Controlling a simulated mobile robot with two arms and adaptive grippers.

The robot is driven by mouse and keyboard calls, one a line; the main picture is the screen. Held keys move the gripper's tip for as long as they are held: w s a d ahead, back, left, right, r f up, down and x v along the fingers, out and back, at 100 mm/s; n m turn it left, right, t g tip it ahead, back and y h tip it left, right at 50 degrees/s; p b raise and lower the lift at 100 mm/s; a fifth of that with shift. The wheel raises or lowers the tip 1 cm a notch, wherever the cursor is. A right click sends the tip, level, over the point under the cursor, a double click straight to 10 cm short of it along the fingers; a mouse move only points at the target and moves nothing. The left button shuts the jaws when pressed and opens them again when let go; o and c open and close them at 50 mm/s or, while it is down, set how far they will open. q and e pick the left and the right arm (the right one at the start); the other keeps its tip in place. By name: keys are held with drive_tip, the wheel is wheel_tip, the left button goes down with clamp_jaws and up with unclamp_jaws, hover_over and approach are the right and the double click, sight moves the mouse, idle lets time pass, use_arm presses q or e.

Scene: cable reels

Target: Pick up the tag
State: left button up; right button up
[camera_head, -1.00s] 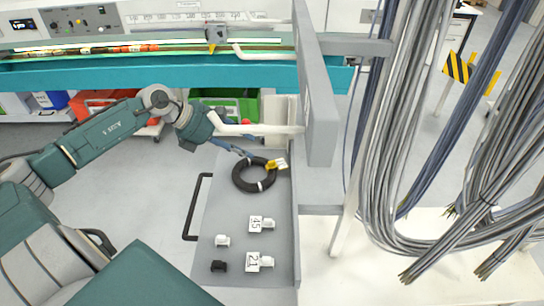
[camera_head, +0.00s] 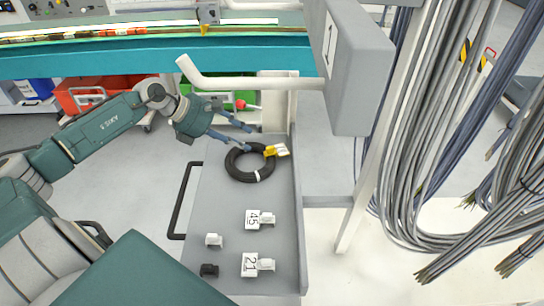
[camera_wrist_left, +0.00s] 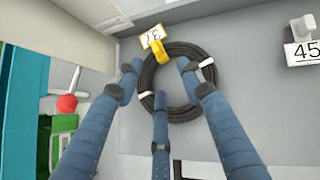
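A black cable coil (camera_head: 237,173) lies at the far end of the grey tray, with white bands around it. A yellow and white tag (camera_head: 276,150) sits on its right edge. In the left wrist view the tag (camera_wrist_left: 157,42) is at the coil's far rim, its white face printed with characters. My left gripper (camera_head: 242,135) is above the coil's upper edge. In the left wrist view its three blue fingers (camera_wrist_left: 160,85) are spread over the coil (camera_wrist_left: 178,106), open and empty, short of the tag. My right gripper is not in view.
The grey tray (camera_head: 222,205) also holds white tags marked 45 (camera_head: 253,219) and 21 (camera_head: 249,264), a small white piece (camera_head: 214,240) and a black piece (camera_head: 209,270). A grey box (camera_head: 357,75) and hanging cables (camera_head: 425,120) stand to the right.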

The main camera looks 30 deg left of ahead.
sight(265, 153)
use_arm(q)
drive_tip(key=p+x, duration=0.1)
drive_tip(key=x, duration=0.3)
drive_tip(key=shift+w+d, duration=0.15)
drive_tip(key=shift+w, duration=0.1)
drive_tip(key=shift+w+d+f, duration=0.1)
drive_tip(key=shift+w+f, duration=0.1)
drive_tip(key=shift+f, duration=0.05)
drive_tip(key=x, duration=0.1)
drive_tip(key=p+x, duration=0.1)
drive_tip(key=x, duration=0.1)
drive_tip(key=p+x, duration=0.1)
drive_tip(key=shift+w+d, duration=0.1)
drive_tip(key=shift+w, duration=0.5)
drive_tip(key=shift+d+f, duration=0.1)
drive_tip(key=shift+f, duration=0.1)
drive_tip(key=shift+s, duration=0.1)
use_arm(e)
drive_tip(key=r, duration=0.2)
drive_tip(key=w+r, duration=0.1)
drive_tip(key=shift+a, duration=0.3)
use_arm(q)
drive_tip(key=shift+f, duration=0.1)
drive_tip(key=c, duration=0.8)
drive_tip(key=shift+d, duration=0.1)
